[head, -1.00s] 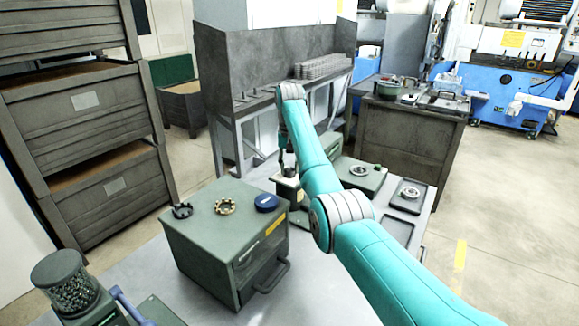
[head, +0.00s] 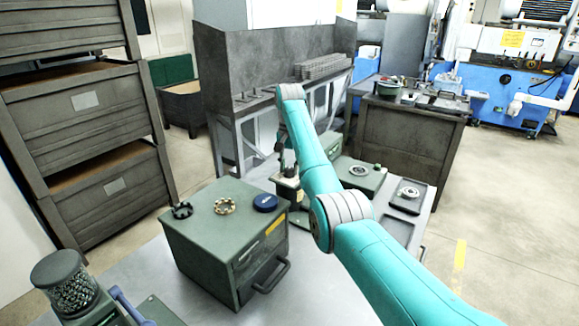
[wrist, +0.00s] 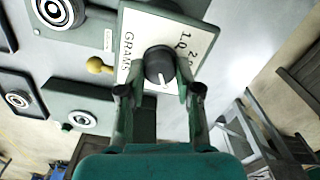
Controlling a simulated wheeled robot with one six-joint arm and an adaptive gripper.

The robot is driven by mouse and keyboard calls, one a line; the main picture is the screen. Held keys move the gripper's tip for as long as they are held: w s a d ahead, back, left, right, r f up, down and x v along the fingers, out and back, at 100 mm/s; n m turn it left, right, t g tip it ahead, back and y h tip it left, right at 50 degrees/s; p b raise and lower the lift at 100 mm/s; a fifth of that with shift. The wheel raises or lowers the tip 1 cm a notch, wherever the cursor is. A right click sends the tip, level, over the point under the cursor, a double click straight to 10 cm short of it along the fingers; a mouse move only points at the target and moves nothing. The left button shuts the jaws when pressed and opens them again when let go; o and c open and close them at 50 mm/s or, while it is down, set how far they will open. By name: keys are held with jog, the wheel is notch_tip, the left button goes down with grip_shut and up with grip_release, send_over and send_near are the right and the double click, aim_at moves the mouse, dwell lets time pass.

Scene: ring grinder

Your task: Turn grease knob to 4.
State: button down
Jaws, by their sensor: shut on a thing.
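The grease knob (wrist: 158,62) is a dark round knob with a white pointer line, in the wrist view. It sits on a white dial plate (wrist: 136,22) with "GRAMS" along its left and numerals at upper right, some hard to read. The pointer line faces the lower side of the picture, towards my gripper. My gripper (wrist: 160,84) has its two fingers on either side of the knob and is shut on it. The right finger hides part of the plate. In the head view my gripper (head: 281,148) is mostly behind my arm.
A brass ball handle (wrist: 97,65) sticks out beside the plate. Green units with round fittings (head: 359,171) stand right of my arm. A dark steel rack (head: 270,70) stands behind.

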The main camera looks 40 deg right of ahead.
jog(key=shift+f, duration=0.1)
jog(key=c, duration=0.8)
grip_release()
jog(key=shift+n, duration=0.3)
